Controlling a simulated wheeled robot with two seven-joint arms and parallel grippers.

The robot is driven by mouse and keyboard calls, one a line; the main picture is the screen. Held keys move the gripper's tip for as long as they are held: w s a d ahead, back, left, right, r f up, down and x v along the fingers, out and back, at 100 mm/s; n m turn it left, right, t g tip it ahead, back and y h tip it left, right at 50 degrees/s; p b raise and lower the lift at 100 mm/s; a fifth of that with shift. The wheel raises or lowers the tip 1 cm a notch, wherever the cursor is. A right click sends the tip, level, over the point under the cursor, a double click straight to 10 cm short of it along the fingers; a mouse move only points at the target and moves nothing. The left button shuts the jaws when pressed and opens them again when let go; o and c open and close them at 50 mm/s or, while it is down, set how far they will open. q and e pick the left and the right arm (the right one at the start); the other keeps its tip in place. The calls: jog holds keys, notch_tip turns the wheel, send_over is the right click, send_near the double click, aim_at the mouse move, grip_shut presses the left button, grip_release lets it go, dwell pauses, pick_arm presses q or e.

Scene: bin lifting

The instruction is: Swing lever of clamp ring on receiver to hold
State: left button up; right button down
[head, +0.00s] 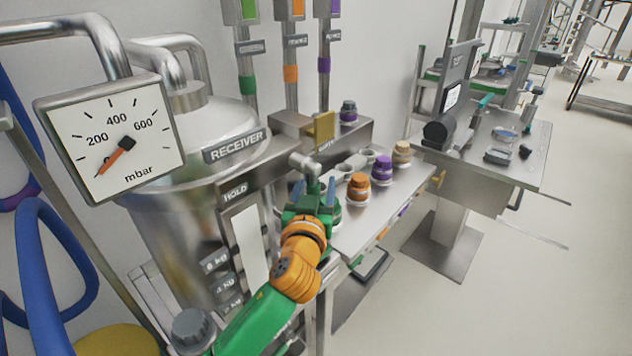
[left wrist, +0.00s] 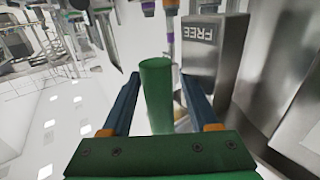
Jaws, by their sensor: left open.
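The steel receiver (head: 195,225), labelled RECEIVER, stands at the left in the head view. A HOLD plate (head: 236,192) is on its front. The clamp ring's metal lever (head: 304,163) sticks out to the right of that plate. My left gripper (head: 313,190) is at the lever, with its two blue fingers apart on either side of it. In the left wrist view a green cylinder, seemingly the lever's grip (left wrist: 157,95), stands between the open fingers (left wrist: 157,100). A FREE plate (left wrist: 198,35) is just beyond the right finger. My right gripper is not shown.
A pressure gauge (head: 112,137) is in the left foreground. A steel shelf (head: 378,212) with orange, purple and tan capped jars lies close to the right of my gripper. A second bench (head: 510,172) stands further right, with open floor around it.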

pick_arm(q)
jog(key=shift+w, duration=0.15)
jog(key=shift+s+r, duration=0.15)
jog(key=shift+s, duration=0.15)
jog(key=shift+c, duration=0.7)
jog(key=shift+s, duration=0.1)
jog(key=c, duration=0.3)
grip_shut()
